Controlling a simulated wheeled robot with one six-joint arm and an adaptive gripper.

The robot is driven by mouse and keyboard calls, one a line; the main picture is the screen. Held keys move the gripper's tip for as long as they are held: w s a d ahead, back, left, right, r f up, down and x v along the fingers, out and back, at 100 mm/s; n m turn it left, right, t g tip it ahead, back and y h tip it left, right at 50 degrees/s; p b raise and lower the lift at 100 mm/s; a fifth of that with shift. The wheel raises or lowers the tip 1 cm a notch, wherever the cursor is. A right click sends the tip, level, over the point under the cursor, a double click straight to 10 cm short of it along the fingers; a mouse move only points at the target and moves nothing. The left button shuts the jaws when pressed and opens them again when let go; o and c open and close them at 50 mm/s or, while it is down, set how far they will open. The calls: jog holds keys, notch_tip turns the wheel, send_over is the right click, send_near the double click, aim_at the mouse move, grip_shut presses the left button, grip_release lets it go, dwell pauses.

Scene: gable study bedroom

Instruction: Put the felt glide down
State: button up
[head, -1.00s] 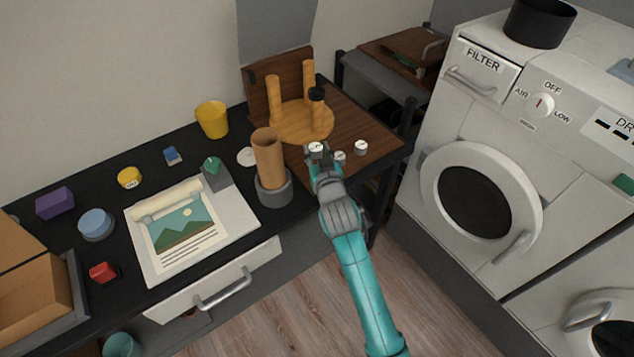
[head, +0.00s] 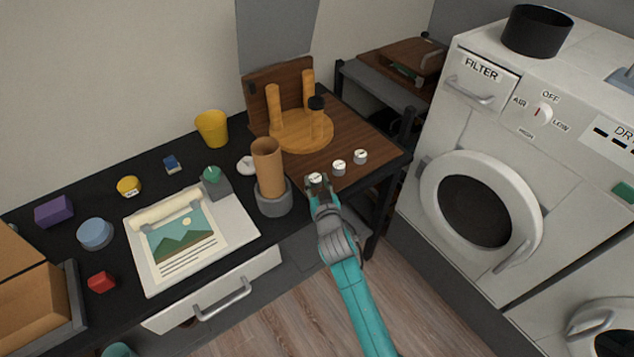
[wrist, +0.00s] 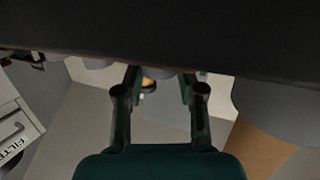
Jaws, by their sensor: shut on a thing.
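My gripper (head: 317,187) is shut on a small white-topped felt glide (head: 316,178) at the front edge of the brown wooden board. In the wrist view the fingertips (wrist: 159,84) come together around it, close to the dark surface; I cannot tell whether it touches. Two similar glides, a middle one (head: 339,167) and a right one (head: 360,156), stand on the board to the right.
A cardboard tube (head: 269,165) in a grey holder (head: 274,200) stands close to the left of my gripper. A white disc (head: 246,165), yellow cup (head: 212,128) and picture sheet (head: 184,241) lie farther left. The dryer (head: 490,190) stands at the right.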

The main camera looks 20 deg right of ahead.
jog(key=shift+f, duration=0.15)
jog(key=o, duration=0.9)
jog(key=shift+o, duration=0.2)
jog(key=shift+r, duration=0.2)
jog(key=s+a+r, duration=0.1)
jog(key=s, duration=1)
jog(key=shift+s+r, duration=0.35)
jog(key=shift+s, duration=0.05)
